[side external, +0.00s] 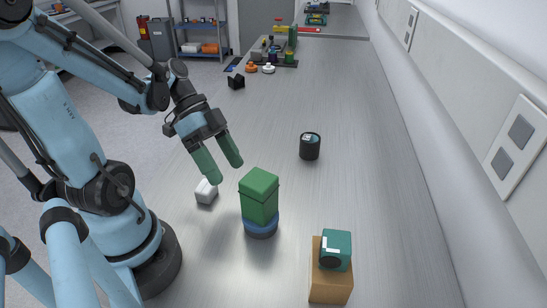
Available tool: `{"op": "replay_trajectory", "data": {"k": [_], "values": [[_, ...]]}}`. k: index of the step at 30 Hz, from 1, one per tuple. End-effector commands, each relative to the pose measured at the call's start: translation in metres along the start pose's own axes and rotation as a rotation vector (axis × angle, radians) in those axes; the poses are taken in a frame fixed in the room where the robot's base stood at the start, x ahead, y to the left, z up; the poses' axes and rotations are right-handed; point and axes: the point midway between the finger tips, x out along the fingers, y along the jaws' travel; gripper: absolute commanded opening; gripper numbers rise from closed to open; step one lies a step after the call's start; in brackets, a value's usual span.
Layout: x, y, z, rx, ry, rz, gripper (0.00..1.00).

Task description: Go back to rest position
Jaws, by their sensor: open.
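My gripper (225,166) is open and empty, with its two green fingers pointing down and to the right. It hangs above the bench, up and to the left of a green block (260,192) and apart from it. The green block stands upright on a round blue and dark base (261,226). A small white block (206,191) lies on the bench just below my fingertips in the picture.
A black cylinder (310,146) stands right of centre. A teal box with a dark lens (336,249) sits on a wooden block (329,284) at the front. A small black object (236,82) and several parts lie farther back. The bench's middle (340,100) is clear; a wall runs along the right.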

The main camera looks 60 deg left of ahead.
Motion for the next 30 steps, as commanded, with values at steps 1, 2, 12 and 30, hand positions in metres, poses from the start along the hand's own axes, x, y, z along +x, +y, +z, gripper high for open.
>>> {"op": "replay_trajectory", "data": {"k": [1,2,12,30], "values": [[-0.005,-0.003,0.006,-0.063,-0.062,-0.007,0.88],[-0.008,-0.004,0.01,-0.105,-0.101,-0.014,0.88],[-0.014,-0.017,-0.009,-0.493,-0.174,-0.125,0.88],[0.016,-0.018,-0.083,-0.816,0.068,-0.534,0.88]]}}
